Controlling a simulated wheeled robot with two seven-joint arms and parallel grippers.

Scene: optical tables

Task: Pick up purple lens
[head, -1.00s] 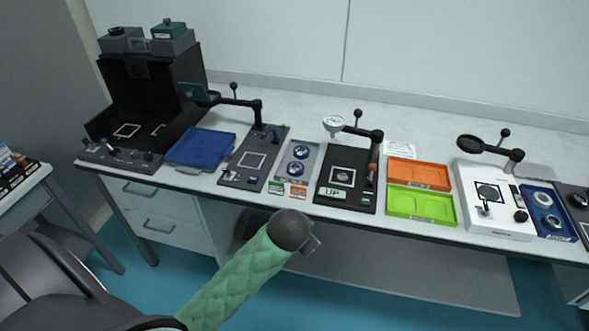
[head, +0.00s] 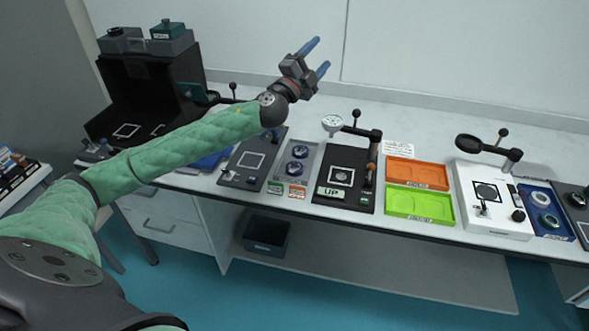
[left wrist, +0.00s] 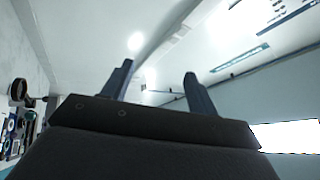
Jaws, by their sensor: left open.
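Two small round pieces with dark blue-purple rims, an upper one (head: 300,152) and a lower one (head: 294,168), sit in a grey tray (head: 311,160) on the bench. They are too small to tell which is the purple lens. My left gripper (head: 318,57) is raised well above the bench, right of and above that tray in the head view, pointing up and to the right. Its two blue fingers are apart with nothing between them; they also show in the left wrist view (left wrist: 158,72) against wall and ceiling. My right gripper is not in view.
A black stand with an arm and white dial (head: 333,123) stands right of the grey tray. Orange (head: 418,174) and green (head: 421,205) trays, then a white stand (head: 498,224) with a magnifier, follow. My left arm partly hides a blue tray (head: 212,160).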

